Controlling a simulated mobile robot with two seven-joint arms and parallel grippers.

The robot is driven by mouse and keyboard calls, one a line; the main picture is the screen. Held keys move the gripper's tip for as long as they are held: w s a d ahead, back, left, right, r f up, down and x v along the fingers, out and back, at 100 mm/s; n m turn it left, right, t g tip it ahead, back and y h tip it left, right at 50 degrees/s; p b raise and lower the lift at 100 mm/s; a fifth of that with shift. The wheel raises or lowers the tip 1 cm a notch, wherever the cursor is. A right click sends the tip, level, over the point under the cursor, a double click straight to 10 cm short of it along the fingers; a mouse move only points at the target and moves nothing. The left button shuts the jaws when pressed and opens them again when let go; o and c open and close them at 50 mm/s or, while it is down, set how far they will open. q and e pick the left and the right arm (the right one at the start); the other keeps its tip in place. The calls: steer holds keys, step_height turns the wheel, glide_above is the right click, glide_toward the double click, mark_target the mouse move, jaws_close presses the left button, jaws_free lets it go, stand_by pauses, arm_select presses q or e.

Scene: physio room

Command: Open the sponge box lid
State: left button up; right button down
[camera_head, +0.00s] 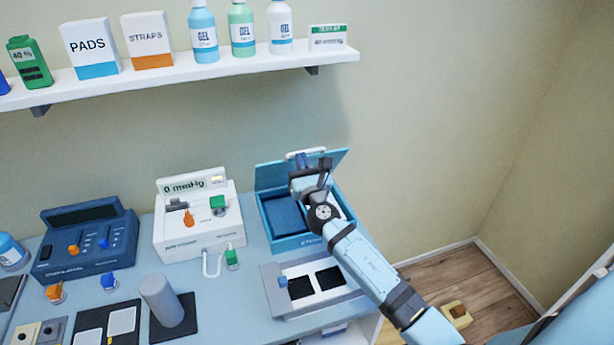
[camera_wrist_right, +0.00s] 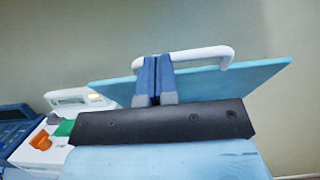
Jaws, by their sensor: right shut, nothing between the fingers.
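The sponge box (camera_head: 284,243) is a light blue open-topped box on the right of the bench, with dark blue sponge (camera_head: 285,214) inside. Its lid (camera_head: 267,177) stands raised at the back, tilted up, with a white bar handle (camera_head: 305,152) on its top edge. My right gripper (camera_head: 303,160) is over the box at the lid. In the right wrist view the fingers (camera_wrist_right: 155,78) are shut together in front of the lid (camera_wrist_right: 255,75), beside the white handle (camera_wrist_right: 205,57), with nothing between them. Contact with the lid cannot be told. My left gripper is out of view.
A white pressure device (camera_head: 197,236) stands left of the box, a dark blue control unit (camera_head: 90,245) farther left. A grey tray with black pads (camera_head: 282,309) lies in front of the box. A shelf (camera_head: 190,72) with bottles and boxes hangs above.

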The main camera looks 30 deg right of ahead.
steer(key=x, duration=0.2)
steer(key=r+x, duration=0.1)
steer(key=x, duration=0.3)
steer(key=shift+r, duration=0.35)
arm_select(q)
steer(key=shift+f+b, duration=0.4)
steer(key=shift+b, duration=0.3)
arm_select(e)
steer(key=x, duration=0.8)
steer(key=shift+w+f, duration=0.25)
steer(key=shift+w, duration=0.1)
steer(key=shift+f, duration=0.1)
